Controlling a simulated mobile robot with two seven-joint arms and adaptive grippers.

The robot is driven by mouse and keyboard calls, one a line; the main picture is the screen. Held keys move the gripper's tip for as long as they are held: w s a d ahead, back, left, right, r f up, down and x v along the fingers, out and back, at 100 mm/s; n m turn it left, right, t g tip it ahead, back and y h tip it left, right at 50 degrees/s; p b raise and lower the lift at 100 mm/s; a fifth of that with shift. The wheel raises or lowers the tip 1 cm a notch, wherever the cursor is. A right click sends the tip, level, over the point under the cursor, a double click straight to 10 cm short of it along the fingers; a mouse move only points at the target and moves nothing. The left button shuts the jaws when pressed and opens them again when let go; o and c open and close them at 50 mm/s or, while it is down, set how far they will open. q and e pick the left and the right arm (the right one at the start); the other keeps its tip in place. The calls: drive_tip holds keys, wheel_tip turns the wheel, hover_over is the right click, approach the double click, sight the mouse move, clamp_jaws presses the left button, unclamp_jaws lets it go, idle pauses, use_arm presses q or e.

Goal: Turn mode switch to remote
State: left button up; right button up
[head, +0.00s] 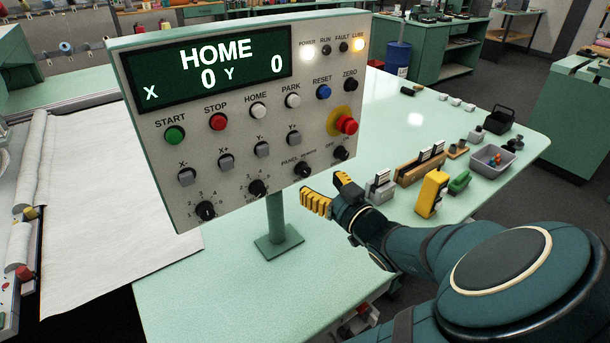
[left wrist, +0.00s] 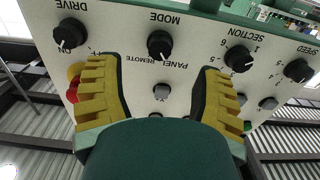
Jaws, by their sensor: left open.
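The mode switch (head: 303,170) is a small black knob low on the control panel (head: 300,90), with PANEL and REMOTE labels above it. In the left wrist view the mode switch (left wrist: 160,44) appears upside down, and its white mark seems to point toward PANEL. My left gripper (head: 328,192) has yellow ribbed fingers and is open and empty, just below and right of the switch. In the left wrist view the gripper (left wrist: 158,66) has its fingers spread, with the switch beyond and between them, apart from both. My right gripper is not in view.
The drive knob (head: 341,153) and red emergency button (head: 346,124) are right of the switch; the section knob (head: 257,188) is left. The panel stands on a post (head: 277,215) on the green table (head: 230,290). A yellow tool (head: 431,194) and small parts lie at right.

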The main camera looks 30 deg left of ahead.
sight(307, 173)
use_arm(q)
drive_tip(key=b+x, duration=0.1)
drive_tip(key=x, duration=0.5)
drive_tip(key=shift+w+a, duration=0.1)
drive_tip(key=shift+a, duration=0.1)
clamp_jaws()
